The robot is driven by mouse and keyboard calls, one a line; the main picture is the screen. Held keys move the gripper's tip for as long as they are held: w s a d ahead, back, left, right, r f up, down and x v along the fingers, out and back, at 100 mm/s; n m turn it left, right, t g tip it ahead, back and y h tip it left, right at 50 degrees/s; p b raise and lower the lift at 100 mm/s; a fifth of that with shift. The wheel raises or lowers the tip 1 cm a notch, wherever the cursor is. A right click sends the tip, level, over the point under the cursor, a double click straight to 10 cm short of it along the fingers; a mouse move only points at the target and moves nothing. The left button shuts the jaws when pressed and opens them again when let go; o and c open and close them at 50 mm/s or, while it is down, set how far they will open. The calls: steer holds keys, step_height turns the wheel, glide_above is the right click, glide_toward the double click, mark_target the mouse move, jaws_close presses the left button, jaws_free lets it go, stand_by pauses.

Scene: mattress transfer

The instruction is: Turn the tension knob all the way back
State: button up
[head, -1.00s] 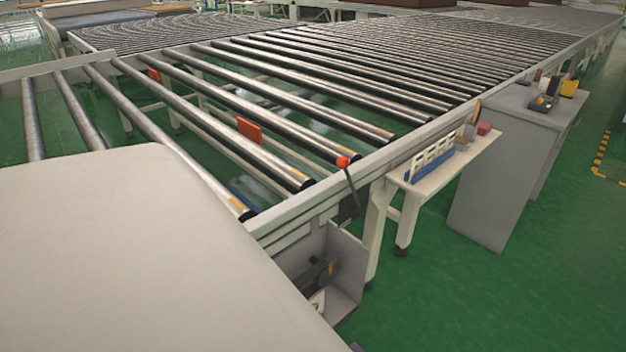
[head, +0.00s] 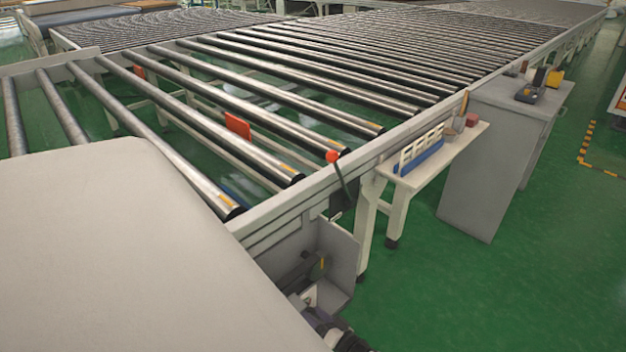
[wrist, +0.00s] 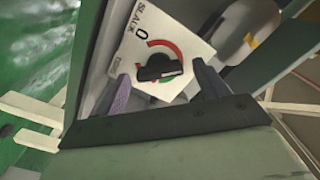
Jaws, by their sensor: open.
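The tension knob (wrist: 160,68) is a black bar-shaped knob on a white dial plate (wrist: 190,50) in the wrist view. The plate reads "SLACK" and "0", with a red arc and a little green around the knob. The bar lies roughly level in the picture. My gripper (wrist: 160,76) is open, with one finger on each side of the plate's lower part and the knob between them farther in. I cannot tell whether a finger touches anything. In the head view, part of my dark arm shows at the bottom, by the open grey housing (head: 338,252); the dial face is not readable there.
A roller conveyor (head: 290,215) runs away to the back. A red-balled lever (head: 333,157) stands on its near rail. A large pale mattress-like slab (head: 110,260) fills the lower left. A small shelf (head: 440,160) and a grey cabinet (head: 485,160) stand right. Green floor is free at the lower right.

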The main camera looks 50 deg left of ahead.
steer(key=shift+a, duration=0.3)
steer(key=shift+c, duration=0.2)
steer(key=c, duration=0.9)
steer(key=shift+c, duration=0.2)
steer(key=shift+n, duration=0.3)
